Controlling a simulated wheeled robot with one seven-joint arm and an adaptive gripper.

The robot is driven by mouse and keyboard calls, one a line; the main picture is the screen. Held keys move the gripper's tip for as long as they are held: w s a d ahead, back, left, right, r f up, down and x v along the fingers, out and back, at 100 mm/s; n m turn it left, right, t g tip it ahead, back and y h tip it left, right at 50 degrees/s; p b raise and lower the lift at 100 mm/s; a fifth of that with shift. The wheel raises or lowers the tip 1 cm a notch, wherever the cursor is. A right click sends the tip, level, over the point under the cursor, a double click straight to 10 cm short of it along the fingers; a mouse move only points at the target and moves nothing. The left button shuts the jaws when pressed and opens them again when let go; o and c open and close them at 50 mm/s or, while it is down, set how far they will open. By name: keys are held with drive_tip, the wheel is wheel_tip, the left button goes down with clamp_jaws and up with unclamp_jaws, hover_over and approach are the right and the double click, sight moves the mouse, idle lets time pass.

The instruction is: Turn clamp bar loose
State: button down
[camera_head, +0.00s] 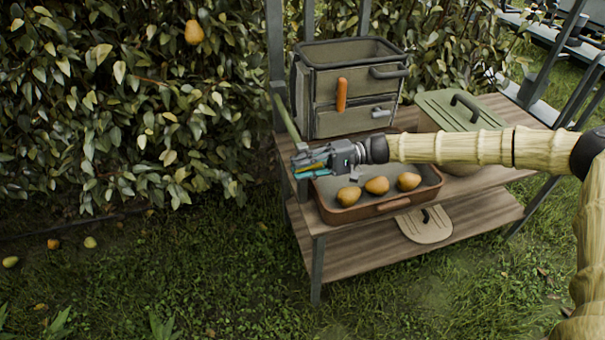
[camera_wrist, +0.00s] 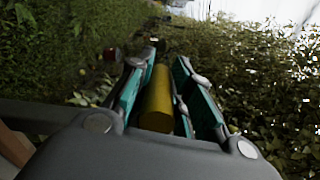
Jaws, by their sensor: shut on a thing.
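My gripper (camera_head: 304,168), with teal finger pads, is at the left end of the shelf's upper board, beside the tray. It is shut on a yellow bar (camera_wrist: 158,98), which looks like the clamp bar. In the wrist view the bar lies lengthwise between the pads. In the head view the fingers hide most of the bar, and I cannot tell how its far end is fixed. A green pole (camera_head: 286,116) leans upright at the shelf's left post, just behind my gripper.
A brown tray (camera_head: 380,208) with three pears sits below my forearm. A grey crate (camera_head: 330,92) with an orange handle and a green-lidded bin (camera_head: 436,107) stand behind. A dense hedge (camera_head: 130,110) fills the left. Open grass (camera_head: 200,290) lies in front.

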drive_tip(key=shift+f+y, duration=0.2)
drive_tip(key=shift+y, duration=0.1)
idle(0.4)
drive_tip(key=c, duration=1.3)
unclamp_jaws()
drive_tip(key=shift+r, duration=0.1)
drive_tip(key=v, duration=1.2)
